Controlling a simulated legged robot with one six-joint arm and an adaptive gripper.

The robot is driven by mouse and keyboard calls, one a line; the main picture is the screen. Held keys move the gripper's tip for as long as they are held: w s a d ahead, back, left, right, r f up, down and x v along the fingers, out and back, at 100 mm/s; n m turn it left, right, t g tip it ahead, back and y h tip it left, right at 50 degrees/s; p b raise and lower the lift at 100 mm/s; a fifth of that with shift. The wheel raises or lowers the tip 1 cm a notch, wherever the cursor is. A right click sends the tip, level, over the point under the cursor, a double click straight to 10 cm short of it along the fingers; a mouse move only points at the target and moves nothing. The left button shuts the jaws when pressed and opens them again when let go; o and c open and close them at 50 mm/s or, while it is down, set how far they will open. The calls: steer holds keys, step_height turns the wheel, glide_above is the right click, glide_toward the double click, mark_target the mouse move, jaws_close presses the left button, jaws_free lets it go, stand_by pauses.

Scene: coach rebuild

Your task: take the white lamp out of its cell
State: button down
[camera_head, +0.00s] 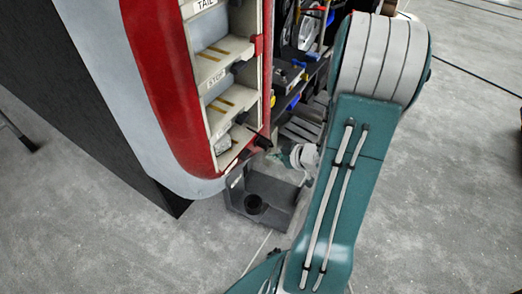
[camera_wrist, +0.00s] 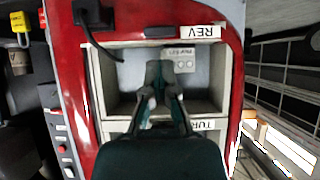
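In the wrist view, my gripper (camera_wrist: 163,90) is in front of the end cell, labelled REV, of a red-rimmed rack (camera_wrist: 75,100). Its dark green fingers reach over the cell, and small pale patches show at their sides. I cannot tell whether they are apart or closed. A pale panel (camera_wrist: 185,62) with small print and round marks shows behind them; I cannot tell if it is part of the white lamp. In the head view, a pale, glassy shape (camera_head: 222,143) sits in the lowest cell, possibly the lamp.
The cell beside REV carries a partly hidden label starting TUR (camera_wrist: 207,125). Cells labelled TAIL (camera_head: 203,5) and STOP (camera_head: 216,76) are higher on the rack. A dark grey tray (camera_head: 268,195) with a black round piece is below. Tool shelves stand behind; grey floor is open at right.

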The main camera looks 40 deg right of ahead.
steer(key=shift+s+d, duration=0.25)
steer(key=shift+s, duration=0.3)
steer(key=shift+c, duration=1.4)
jaws_free()
steer(key=v, duration=1.1)
steer(key=shift+o, duration=1.4)
steer(key=shift+s+d+r, duration=0.15)
steer(key=shift+s+r, duration=0.1)
steer(key=shift+s, duration=0.05)
